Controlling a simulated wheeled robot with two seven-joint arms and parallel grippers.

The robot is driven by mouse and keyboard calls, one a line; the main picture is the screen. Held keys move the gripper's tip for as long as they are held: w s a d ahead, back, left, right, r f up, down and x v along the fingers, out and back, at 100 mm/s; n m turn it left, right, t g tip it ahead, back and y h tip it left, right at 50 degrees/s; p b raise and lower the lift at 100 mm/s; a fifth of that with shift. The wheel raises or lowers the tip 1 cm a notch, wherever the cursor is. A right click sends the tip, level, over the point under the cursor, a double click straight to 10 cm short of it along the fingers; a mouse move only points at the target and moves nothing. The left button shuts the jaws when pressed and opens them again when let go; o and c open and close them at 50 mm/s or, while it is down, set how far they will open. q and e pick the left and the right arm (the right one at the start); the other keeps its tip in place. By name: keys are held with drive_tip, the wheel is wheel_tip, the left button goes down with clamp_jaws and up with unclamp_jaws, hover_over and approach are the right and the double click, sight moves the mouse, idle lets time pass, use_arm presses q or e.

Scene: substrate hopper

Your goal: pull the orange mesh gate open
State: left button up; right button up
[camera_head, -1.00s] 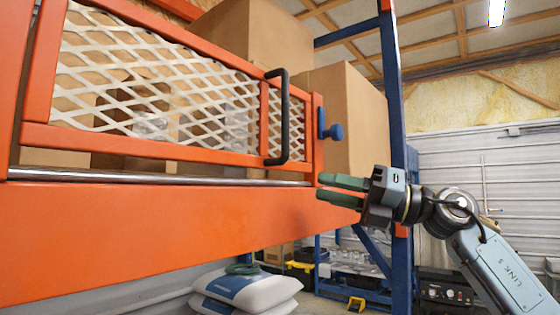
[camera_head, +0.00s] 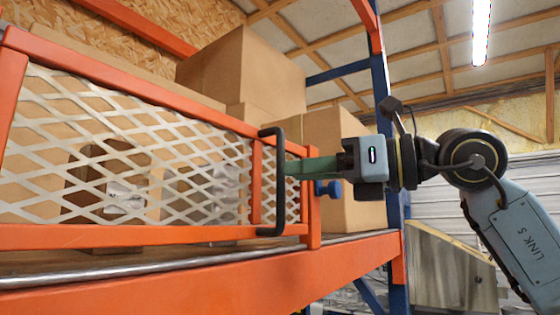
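The orange mesh gate (camera_head: 148,235) has an orange frame and pale diamond mesh. It stands upright along the shelf edge at left and centre and looks closed. A black upright bar handle (camera_head: 272,215) is fixed near its right end. A blue knob latch (camera_head: 330,188) sits just right of the gate's end post. My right gripper (camera_head: 288,168) comes in from the right, its green fingers pointing left, with the tips close to the handle's right side. The fingers overlap in this view, so their spacing and any contact with the handle are unclear. My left gripper is not in view.
Cardboard boxes (camera_head: 240,68) stand on the shelf behind the gate. An orange beam (camera_head: 200,288) runs below it. A blue rack post (camera_head: 381,85) rises behind my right gripper. A grey metal bin (camera_head: 450,270) stands at lower right.

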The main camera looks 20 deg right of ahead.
sight(280, 221)
drive_tip(key=shift+p+x, duration=0.6)
drive_tip(key=shift+x, duration=1.65)
clamp_jaws()
